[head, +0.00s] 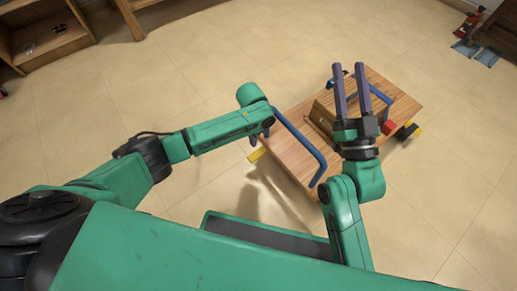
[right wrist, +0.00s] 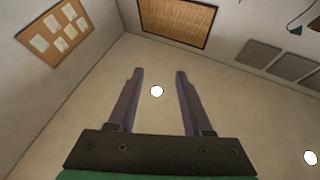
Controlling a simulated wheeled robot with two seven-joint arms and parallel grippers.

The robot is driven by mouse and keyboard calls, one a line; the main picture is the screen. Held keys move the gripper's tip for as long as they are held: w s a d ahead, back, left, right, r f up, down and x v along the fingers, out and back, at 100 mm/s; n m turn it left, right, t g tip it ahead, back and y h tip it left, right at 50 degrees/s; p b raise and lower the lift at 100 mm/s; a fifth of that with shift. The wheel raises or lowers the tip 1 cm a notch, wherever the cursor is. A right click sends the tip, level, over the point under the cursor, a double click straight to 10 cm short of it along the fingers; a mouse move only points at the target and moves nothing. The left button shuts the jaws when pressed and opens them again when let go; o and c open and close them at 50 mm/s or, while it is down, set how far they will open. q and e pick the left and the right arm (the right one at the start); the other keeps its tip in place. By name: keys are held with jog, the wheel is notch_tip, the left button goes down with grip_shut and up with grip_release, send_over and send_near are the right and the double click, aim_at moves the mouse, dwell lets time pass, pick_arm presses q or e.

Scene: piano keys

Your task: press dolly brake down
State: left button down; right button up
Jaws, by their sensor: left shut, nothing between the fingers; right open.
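The dolly (head: 291,157) is a flat wooden platform with blue tube handles at its left and right ends. A yellow tab (head: 257,155) sticks out low at its left end, and a red block (head: 388,127) sits at its right side. I cannot tell which of these is the brake. My left gripper (head: 266,132) points down at the dolly's left end, above the yellow tab; its fingers are mostly hidden by my wrist, and it is shut and empty. My right gripper (head: 350,90) is open and empty, pointing up above the dolly; its fingers also show in the right wrist view (right wrist: 157,75).
A wooden box (head: 323,112) rests on the dolly, partly behind my right gripper. A yellow-and-black wheel (head: 415,131) shows at the dolly's right. A wooden shelf (head: 45,45) stands at the upper left. The tiled floor around the dolly is clear.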

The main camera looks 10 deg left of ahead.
notch_tip(320, 180, down, 10)
jog(key=s+a+g, duration=0.1)
jog(key=g, duration=0.2)
jog(key=shift+m+h+p, duration=0.3)
jog(key=shift+h+p, duration=0.1)
